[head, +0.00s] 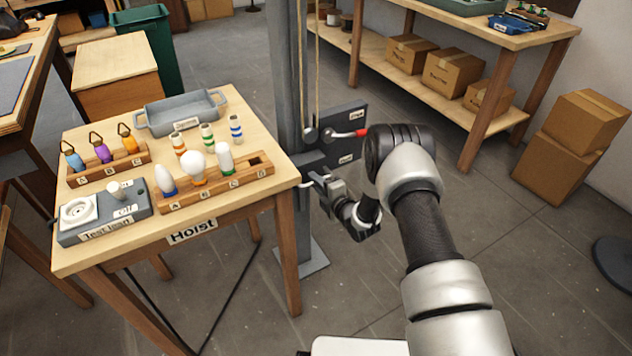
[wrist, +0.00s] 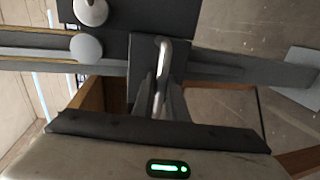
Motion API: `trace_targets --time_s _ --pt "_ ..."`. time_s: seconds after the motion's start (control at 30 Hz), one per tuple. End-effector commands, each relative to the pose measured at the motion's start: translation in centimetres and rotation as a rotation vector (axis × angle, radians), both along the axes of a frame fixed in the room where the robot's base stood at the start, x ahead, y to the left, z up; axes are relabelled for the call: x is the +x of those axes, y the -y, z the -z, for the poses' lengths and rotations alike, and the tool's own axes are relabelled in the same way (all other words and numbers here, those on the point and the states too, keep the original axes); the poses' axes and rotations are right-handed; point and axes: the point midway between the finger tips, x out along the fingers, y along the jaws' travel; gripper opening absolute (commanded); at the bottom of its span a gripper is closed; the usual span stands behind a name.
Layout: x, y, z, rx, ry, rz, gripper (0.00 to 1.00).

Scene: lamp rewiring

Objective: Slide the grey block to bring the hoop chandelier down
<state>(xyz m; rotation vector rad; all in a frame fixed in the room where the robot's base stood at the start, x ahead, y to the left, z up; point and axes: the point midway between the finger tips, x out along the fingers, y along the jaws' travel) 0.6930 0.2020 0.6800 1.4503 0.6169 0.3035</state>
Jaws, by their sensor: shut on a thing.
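The grey block (head: 309,161) sits on the grey hoist post (head: 289,70), low down beside the Hoist table. In the wrist view my gripper (wrist: 160,100) is shut on a bent metal handle (wrist: 164,50) in front of the grey block. Two ropes (head: 317,60) run up from pulleys on the post and leave the picture. The hoop chandelier is not in view.
A dark plate with a red-tipped lever (head: 359,132) stands just above my gripper. The Hoist table (head: 245,205) with bulbs and a tray (head: 180,113) is close on the left. Cardboard boxes (head: 555,150) stand at the right; the floor between is clear.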

Motion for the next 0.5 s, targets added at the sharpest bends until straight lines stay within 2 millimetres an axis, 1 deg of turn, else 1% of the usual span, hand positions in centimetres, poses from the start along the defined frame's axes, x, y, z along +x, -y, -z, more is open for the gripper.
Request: trace_targets --time_s 0.17,0.27,0.37,0.47,0.5 --pt "0.0 0.0 -0.6 0.0 0.002 0.0 0.0" --pt "0.1 0.0 -1.9 0.001 0.004 0.0 0.0" --pt "0.2 -0.1 -4.1 0.003 0.009 0.0 0.0" --pt "0.3 0.0 -7.0 0.005 0.013 0.0 0.0" --pt "0.3 0.0 -8.3 0.005 0.013 0.0 0.0"
